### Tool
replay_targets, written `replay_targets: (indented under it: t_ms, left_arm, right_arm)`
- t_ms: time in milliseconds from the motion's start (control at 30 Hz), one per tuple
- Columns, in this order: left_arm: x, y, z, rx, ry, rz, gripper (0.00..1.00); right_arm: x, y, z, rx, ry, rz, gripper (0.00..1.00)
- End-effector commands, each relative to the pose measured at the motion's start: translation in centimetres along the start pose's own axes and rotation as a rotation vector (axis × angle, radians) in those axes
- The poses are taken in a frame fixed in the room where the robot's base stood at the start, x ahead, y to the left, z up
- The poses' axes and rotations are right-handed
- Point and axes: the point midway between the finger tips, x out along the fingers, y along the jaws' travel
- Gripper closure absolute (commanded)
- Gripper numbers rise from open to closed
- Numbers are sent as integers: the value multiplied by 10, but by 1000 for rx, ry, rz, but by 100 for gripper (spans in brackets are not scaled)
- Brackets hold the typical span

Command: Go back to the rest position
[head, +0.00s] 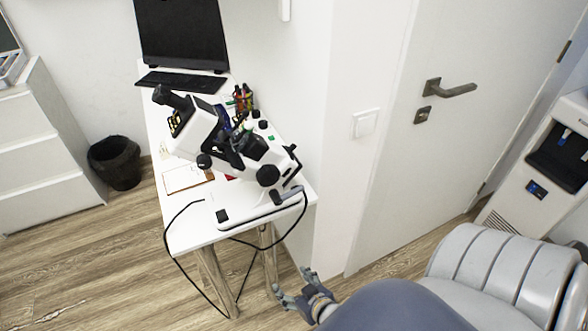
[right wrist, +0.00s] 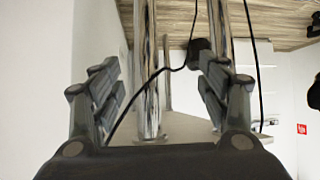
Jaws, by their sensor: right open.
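My right gripper (head: 292,292) is in the lower middle of the head view, in front of the white desk and above the wood floor. In the right wrist view my right gripper (right wrist: 160,100) has its two fingers wide apart with nothing held between them. Behind the fingers, that view shows shiny metal desk legs (right wrist: 147,70) and a black cable (right wrist: 178,68). My left gripper is not in view.
A white desk (head: 195,235) carries a microscope (head: 240,150), a dark monitor (head: 182,35) and a keyboard (head: 181,82). A cable (head: 182,266) hangs off its front. A bin (head: 117,162) stands left. A closed door (head: 440,130) and water dispenser (head: 535,160) are right.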

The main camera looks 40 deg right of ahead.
Motion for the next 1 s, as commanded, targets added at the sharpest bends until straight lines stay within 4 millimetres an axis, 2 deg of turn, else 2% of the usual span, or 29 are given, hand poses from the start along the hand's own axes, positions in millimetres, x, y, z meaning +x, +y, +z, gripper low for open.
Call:
replay_targets:
  t_ms: [400, 467, 533, 567, 667, 767, 900, 1000]
  left_arm:
    - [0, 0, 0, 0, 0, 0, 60]
    - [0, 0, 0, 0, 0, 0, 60]
    - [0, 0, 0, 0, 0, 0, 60]
    - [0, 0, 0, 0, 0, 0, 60]
    - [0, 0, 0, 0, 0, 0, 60]
    - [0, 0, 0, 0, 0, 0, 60]
    - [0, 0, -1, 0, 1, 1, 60]
    - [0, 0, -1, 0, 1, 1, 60]
  right_arm:
    - [0, 0, 0, 1, 1, 0, 31]
    - [1, -1, 4, -1, -8, -1, 31]
    - [4, -3, 19, -5, -38, -5, 31]
    - [5, -5, 30, -9, -59, -8, 31]
    - [10, -12, 82, -34, -161, -24, 31]
    - [8, -21, 149, -71, -298, -48, 31]
    - [-10, -28, 241, -135, -493, -83, 31]
    - [-31, -28, 297, -180, -621, -107, 31]
